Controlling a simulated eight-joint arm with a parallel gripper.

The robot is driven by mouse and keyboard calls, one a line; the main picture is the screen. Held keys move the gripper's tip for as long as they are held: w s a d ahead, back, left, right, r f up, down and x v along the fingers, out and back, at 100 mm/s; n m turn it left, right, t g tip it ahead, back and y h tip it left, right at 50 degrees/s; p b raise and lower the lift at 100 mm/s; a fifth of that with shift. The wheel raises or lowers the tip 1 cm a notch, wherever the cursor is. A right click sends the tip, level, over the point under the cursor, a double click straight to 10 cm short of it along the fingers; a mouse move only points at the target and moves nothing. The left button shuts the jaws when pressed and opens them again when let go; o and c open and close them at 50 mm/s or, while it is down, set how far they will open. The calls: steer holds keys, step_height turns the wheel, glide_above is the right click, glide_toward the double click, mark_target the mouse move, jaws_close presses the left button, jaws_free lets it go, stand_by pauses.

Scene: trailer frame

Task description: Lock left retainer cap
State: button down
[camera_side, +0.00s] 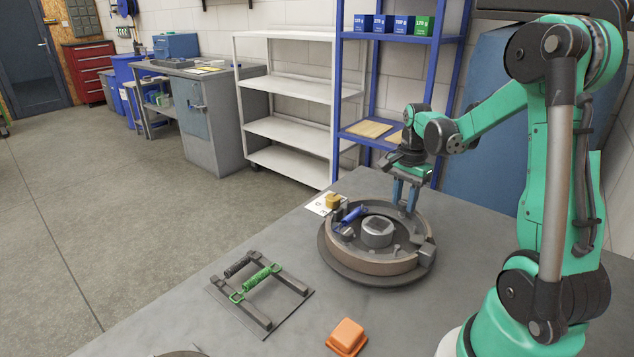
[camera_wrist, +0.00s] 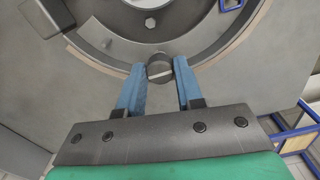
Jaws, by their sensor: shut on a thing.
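A round drum-brake assembly (camera_side: 338,262) lies flat on the grey bench, with a hub (camera_side: 377,232) in its middle. My gripper (camera_side: 406,207) points down at the far right part of its ring. In the wrist view, its two blue fingers stand on either side of a small round dark cap (camera_wrist: 159,71) with a pale slot-like mark across it. The fingers are shut on this retainer cap, which sits by the curved shoe. In the side view the fingers hide the cap. Whether the cap is locked cannot be told.
A blue part (camera_side: 351,216) lies on the assembly's left side, near a yellow block (camera_side: 333,201) on a white card. A rack (camera_side: 262,318) with a black and a green spring stands front left. An orange block (camera_side: 347,335) lies at the front. Bare bench lies between them.

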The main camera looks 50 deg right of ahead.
mark_target(404, 202)
stand_by(0.3)
steer(key=c, duration=0.6)
jaws_free()
steer(key=shift+o, duration=0.2)
steer(key=shift+r, duration=2.8)
steer(key=w+a+r+n+t, duration=0.1)
steer(key=a+n+t, duration=0.6)
steer(key=a+n, duration=1.2)
steer(key=w+a, duration=0.1)
steer(key=a, duration=0.2)
steer(key=shift+a+r+n, duration=0.15)
steer(key=shift+r+n, duration=0.15)
steer(key=shift+n, duration=0.1)
